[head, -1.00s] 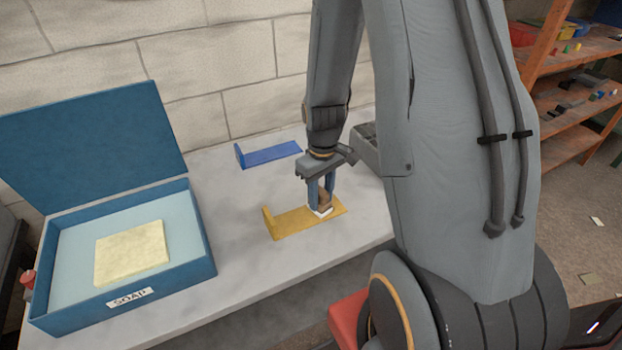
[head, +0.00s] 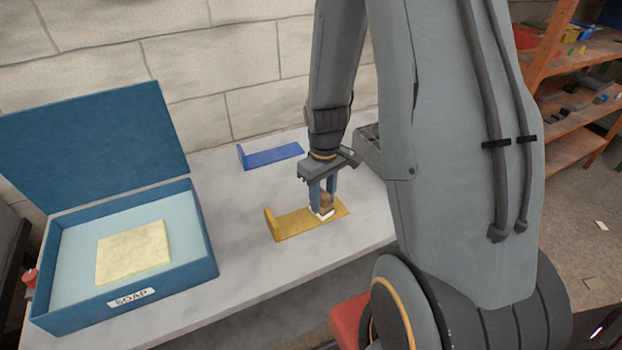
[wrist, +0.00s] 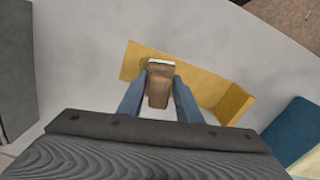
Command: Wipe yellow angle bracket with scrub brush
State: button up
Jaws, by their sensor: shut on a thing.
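The yellow angle bracket (head: 290,225) lies on the bench with its flat plate down and its short upright flange at the left end. It also shows in the wrist view (wrist: 205,87). The scrub brush (head: 325,204) has a brown wooden body and pale bristles, and it shows in the wrist view too (wrist: 159,88). My gripper (head: 324,190) is shut on the brush, pointing down over the right part of the bracket plate. The bristles appear to touch the plate. In the wrist view the brush sits between the blue fingers of my gripper (wrist: 159,95).
A blue angle bracket (head: 272,155) lies farther back on the grey bench (head: 240,260). An open blue box (head: 190,270) labelled SOAP, with a pale yellow block (head: 133,252) inside, stands at the left. A block wall is behind, and orange shelves (head: 565,130) are at the right.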

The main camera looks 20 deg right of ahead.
jog(key=a, duration=0.3)
jog(key=shift+a+r, duration=0.1)
jog(key=shift+r, duration=0.05)
notch_tip(320, 180, up, 3)
jog(key=p, duration=0.2)
jog(key=shift+s+p, duration=0.15)
jog(key=shift+p, duration=0.15)
jog(key=shift+r+p, duration=1.95)
jog(key=shift+r, duration=0.4)
